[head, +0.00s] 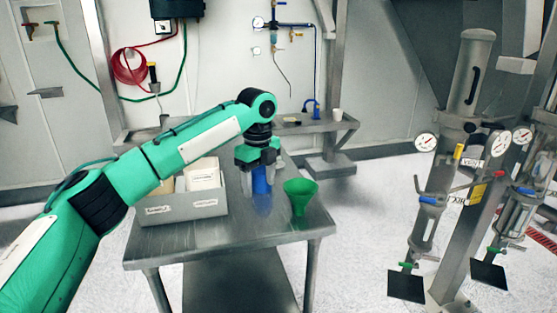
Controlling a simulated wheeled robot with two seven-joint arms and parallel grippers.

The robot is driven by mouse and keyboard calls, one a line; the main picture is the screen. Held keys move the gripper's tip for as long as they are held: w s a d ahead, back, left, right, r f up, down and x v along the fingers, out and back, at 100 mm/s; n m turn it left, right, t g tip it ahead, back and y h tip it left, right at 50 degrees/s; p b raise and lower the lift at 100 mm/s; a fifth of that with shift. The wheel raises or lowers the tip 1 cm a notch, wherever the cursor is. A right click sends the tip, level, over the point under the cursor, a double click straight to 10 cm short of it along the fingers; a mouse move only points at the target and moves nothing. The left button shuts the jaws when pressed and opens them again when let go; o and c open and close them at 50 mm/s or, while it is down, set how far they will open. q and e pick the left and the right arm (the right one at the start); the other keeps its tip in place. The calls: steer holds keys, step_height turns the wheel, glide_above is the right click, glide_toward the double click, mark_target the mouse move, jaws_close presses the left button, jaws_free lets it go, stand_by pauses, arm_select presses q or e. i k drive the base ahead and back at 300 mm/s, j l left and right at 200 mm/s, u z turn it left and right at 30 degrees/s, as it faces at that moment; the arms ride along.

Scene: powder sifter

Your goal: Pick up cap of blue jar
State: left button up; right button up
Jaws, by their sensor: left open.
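A blue jar (261,181) stands upright on the metal table (210,238), just left of a green funnel. My left gripper (259,172) reaches in from the left and points down over the jar. Its fingers are apart, one on each side of the jar's upper part. I cannot tell whether they touch it. The gripper hides the top of the jar, so its cap cannot be made out. My right gripper does not show.
The green funnel (300,197) stands close to the right of the jar. A grey box (180,208) with packets is on the table's left. The table's front is clear. A sifter machine with gauges (470,160) stands at the right.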

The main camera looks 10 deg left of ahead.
mark_target(280, 164)
steer(key=i, duration=1.3)
